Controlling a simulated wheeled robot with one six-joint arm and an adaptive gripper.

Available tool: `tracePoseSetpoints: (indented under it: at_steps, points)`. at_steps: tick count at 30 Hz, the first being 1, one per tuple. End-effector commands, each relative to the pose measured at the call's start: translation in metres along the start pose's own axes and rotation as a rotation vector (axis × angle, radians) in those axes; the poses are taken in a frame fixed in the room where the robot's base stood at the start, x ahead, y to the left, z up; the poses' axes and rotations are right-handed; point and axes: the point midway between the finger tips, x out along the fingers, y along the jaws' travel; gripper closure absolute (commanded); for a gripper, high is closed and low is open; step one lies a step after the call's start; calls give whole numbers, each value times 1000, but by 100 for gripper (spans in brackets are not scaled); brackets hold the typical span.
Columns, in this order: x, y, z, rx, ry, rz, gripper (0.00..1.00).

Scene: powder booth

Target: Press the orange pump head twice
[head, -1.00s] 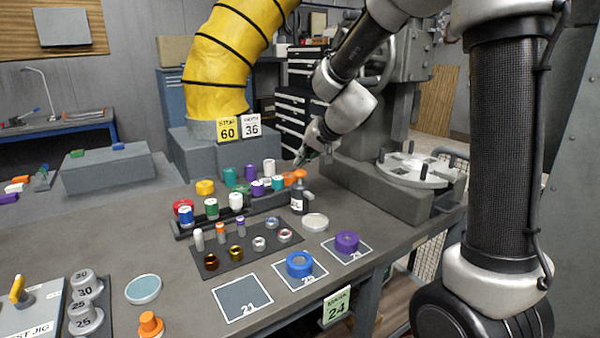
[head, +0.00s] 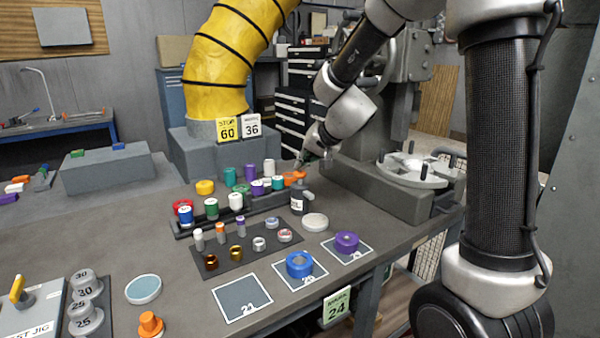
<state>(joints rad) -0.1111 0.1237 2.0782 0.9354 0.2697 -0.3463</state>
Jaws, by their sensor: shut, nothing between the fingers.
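The orange pump head (head: 293,178) sits on a small dark bottle with a white label (head: 297,204), which stands upright at the right end of the row of coloured pieces. My gripper (head: 301,163) is shut and empty, pointing down just above the pump head. Its fingertips are small and dark in this view. I cannot tell for certain whether they touch the pump head.
A dark rack of coloured rolls and caps (head: 250,205) stands left of the bottle. A pale round lid (head: 315,222) lies in front of it. A grey machine base (head: 375,190) with a round table is at the right. Blue (head: 299,265) and purple (head: 346,242) rolls lie on marked squares.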

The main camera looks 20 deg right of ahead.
Motion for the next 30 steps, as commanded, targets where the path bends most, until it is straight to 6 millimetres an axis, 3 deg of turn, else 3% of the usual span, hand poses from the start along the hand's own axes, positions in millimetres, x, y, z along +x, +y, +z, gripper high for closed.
tracePoseSetpoints:
  at_steps: [30]
  points:
    - [9, 7, 7, 0, -2, 1, 100]
